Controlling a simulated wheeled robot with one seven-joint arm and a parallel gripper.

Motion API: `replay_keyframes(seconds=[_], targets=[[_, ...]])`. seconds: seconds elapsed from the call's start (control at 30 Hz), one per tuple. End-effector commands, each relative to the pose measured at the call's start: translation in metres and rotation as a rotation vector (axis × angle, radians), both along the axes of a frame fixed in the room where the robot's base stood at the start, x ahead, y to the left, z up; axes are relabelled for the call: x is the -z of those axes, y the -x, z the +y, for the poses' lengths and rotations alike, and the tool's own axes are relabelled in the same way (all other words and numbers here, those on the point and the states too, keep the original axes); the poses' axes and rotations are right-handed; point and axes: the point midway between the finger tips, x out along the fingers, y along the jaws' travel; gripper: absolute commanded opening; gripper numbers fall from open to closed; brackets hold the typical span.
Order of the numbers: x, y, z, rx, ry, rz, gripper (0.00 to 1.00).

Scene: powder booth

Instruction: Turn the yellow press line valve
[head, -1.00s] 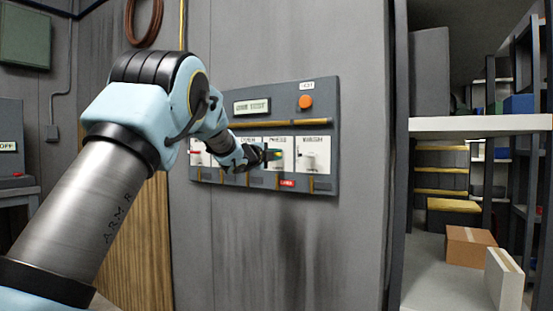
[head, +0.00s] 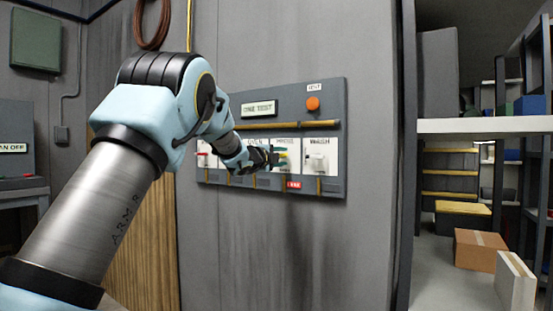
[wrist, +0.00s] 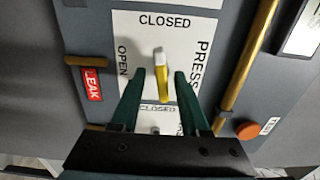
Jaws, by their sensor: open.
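The yellow press valve handle (wrist: 164,82) sits on a white plate marked PRESS, CLOSED and OPEN. In the wrist view its pale end lies nearest the word CLOSED, and the word OPEN is to its left. My gripper (wrist: 160,74) is open, with one green finger on each side of the handle; I see a gap on both sides. In the head view my gripper (head: 276,157) is at the PRESS plate and hides much of the handle, of which only a little yellow shows.
The grey panel (head: 222,112) also carries a WASH plate with a pale handle (head: 317,162), a red handle (head: 203,154), a red LEAK tag (head: 293,184), an orange button (head: 313,103) and a brass rail (head: 290,125). Shelves with boxes (head: 480,250) stand right.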

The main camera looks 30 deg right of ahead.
Motion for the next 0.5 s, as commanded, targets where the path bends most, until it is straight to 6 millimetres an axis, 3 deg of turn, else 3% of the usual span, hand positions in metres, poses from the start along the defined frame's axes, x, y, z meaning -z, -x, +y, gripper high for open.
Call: replay_keyframes(seconds=[0.5], targets=[[0.0, 0.041, 0.078, -0.004, 0.0, 0.0, 0.45]])
